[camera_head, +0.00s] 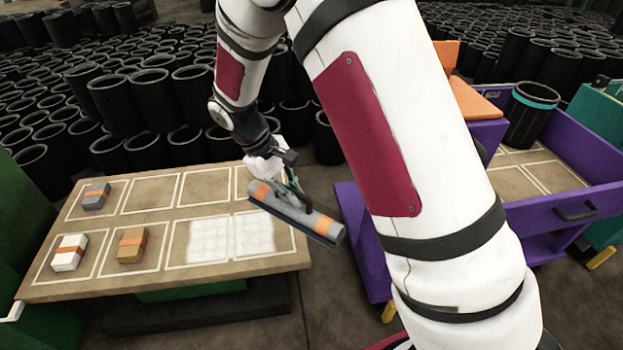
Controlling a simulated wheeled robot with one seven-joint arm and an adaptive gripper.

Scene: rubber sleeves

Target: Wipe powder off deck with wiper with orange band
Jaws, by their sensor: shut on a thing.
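The wiper (292,213) is a long grey bar with orange bands near its ends and a dark lower edge. My gripper (290,185) is shut on it at its middle and holds it tilted over the deck's right end. The fingertips are partly hidden by the wiper and wrist. The deck (170,270) is a tan board with several white-outlined squares. White powder (208,240) covers one front square, and more powder (254,234) covers the square to its right. The wiper overlaps the right powder square's upper right; I cannot tell whether it touches the deck.
A grey block (96,196), a white block (69,253) and a brown block (132,245), each with an orange band, sit on the deck's left squares. Black sleeves (115,105) crowd the back.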

